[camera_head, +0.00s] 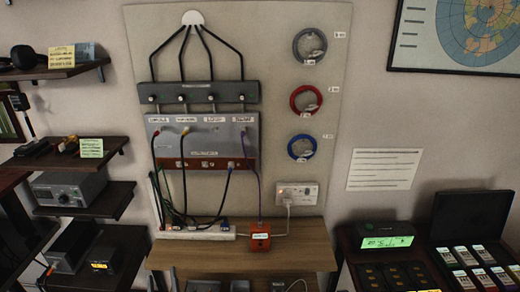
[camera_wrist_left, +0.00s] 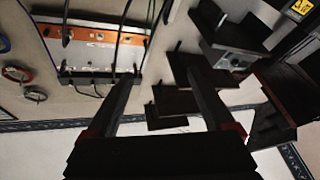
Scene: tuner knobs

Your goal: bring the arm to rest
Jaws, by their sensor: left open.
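My left gripper (camera_wrist_left: 160,74) shows in the left wrist view as two dark fingers spread well apart. It is open with nothing between the fingers. The wrist picture is turned over, with the wall panel (camera_wrist_left: 105,50) at upper left and dark shelves (camera_wrist_left: 185,102) at right beyond the fingers. In the head view I cannot clearly pick out the left gripper against the dark things low in the picture. My right gripper is not in either view.
In the head view a wooden ledge (camera_head: 240,257) stands below the cabled panel (camera_head: 205,135). A power strip (camera_head: 195,235) and orange box (camera_head: 260,237) sit there. Dark shelves (camera_head: 125,192) with a radio (camera_head: 68,188) are at left. An open black case (camera_head: 470,235) is at right.

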